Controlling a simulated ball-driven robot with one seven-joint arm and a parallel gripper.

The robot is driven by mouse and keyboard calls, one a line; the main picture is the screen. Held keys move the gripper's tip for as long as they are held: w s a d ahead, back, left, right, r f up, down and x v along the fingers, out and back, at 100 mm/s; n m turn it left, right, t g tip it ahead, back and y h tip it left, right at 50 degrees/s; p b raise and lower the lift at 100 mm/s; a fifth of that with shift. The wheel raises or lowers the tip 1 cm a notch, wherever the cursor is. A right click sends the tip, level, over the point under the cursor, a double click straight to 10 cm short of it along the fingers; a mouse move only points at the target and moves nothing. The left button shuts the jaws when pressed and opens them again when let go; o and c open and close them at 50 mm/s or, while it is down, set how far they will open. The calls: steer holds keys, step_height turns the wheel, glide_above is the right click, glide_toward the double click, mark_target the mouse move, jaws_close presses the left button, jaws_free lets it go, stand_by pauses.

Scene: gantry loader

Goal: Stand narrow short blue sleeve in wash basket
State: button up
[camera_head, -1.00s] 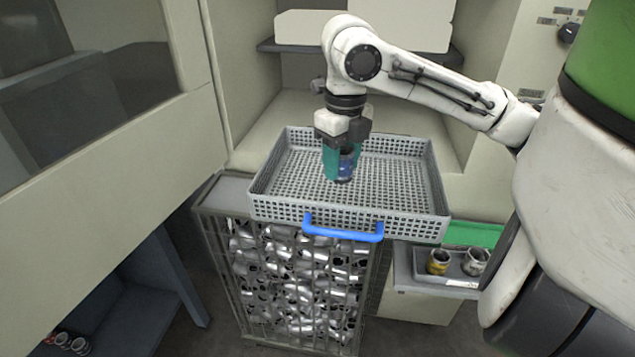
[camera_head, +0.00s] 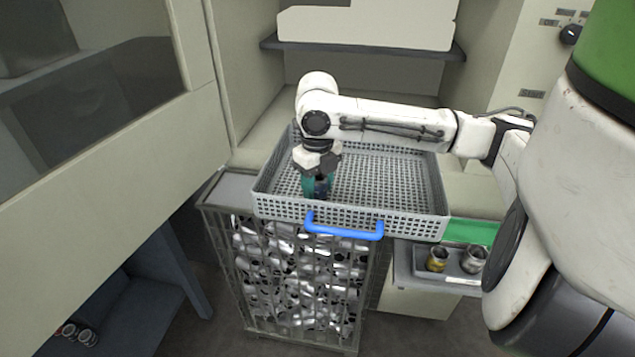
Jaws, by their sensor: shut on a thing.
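The wash basket (camera_head: 410,217) is a grey perforated tray with a blue handle at its front, resting on top of a wire cage. My gripper (camera_head: 316,189) is inside the basket's outline, at the front left part, pointing down. Its teal fingers are shut on the blue sleeve (camera_head: 321,187), a small dark blue piece that shows only partly between them. The sleeve looks upright and low in the basket. I cannot tell whether its bottom touches the basket floor.
The wire cage (camera_head: 240,290) below is full of shiny metal parts. A small tray (camera_head: 455,272) at the right holds a yellowish sleeve (camera_head: 437,259) and a silver sleeve (camera_head: 473,260). Several parts lie on a low blue shelf (camera_head: 125,315) at the lower left. The basket's right half is clear.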

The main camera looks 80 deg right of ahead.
mark_target(318, 176)
steer(key=shift+f, duration=0.2)
steer(key=o, duration=1.2)
steer(key=shift+r, duration=0.15)
step_height(318, 176, up, 12)
steer(key=shift+r+b, duration=0.1)
steer(key=shift+b, duration=0.55)
